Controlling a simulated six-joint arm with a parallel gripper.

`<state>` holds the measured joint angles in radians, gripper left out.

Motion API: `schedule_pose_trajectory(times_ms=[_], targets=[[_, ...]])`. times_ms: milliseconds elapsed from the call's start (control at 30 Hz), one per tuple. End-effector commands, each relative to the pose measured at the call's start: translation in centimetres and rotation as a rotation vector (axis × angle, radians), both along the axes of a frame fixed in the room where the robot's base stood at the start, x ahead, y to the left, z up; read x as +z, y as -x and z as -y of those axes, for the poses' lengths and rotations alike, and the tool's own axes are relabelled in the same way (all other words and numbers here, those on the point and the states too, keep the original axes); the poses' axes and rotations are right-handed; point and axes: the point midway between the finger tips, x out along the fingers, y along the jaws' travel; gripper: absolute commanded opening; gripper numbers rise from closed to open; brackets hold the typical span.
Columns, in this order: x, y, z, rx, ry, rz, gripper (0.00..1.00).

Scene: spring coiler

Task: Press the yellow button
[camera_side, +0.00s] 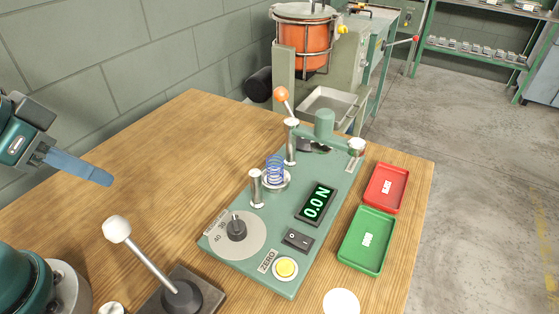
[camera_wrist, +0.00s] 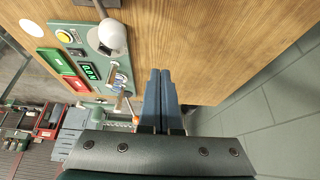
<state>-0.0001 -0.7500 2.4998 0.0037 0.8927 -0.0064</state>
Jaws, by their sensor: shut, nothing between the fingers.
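The yellow button (camera_side: 285,268) sits in a pale round ring at the front corner of the green spring-tester panel (camera_side: 262,222), beside the ZERO label. It also shows in the wrist view (camera_wrist: 65,36) at the upper left. The panel's display (camera_side: 316,203) reads 0.0 N. My gripper (camera_side: 108,180) is at the left of the side view, above the wooden table and well apart from the button. In the wrist view its two blue fingers (camera_wrist: 159,72) lie side by side, shut and empty.
A lever with a white ball knob (camera_side: 117,229) rises between my gripper and the panel. A blue spring (camera_side: 275,170), a dial (camera_side: 237,229) and a black switch (camera_side: 297,239) are on the panel. Red (camera_side: 385,188) and green (camera_side: 366,240) trays lie to its right. The table's back left is clear.

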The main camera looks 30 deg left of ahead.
Motion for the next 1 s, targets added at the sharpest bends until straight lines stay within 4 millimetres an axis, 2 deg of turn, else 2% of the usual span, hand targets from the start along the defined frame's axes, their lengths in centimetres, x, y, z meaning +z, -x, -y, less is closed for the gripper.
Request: schedule_pose_trajectory(times_ms=[100, 200, 367, 567, 700, 900, 1000], targets=[[1.1, -1.2, -0.7, 0.005, -0.034, 0.06, 0.0], [2.5, -3.5, -1.0, -0.043, -0.097, 0.116, 0.0], [4.0, -7.4, 1.0, -0.21, -0.19, 0.178, 0.0], [4.0, -11.1, 6.4, -0.46, -0.277, 0.234, 0.0], [3.0, -12.3, 11.5, -0.649, -0.325, 0.263, 0.0], [0.2, -11.4, 18.6, -0.903, -0.376, 0.276, 0.0], [-1.3, -10.2, 20.8, -0.989, -0.393, 0.261, 0.0]])
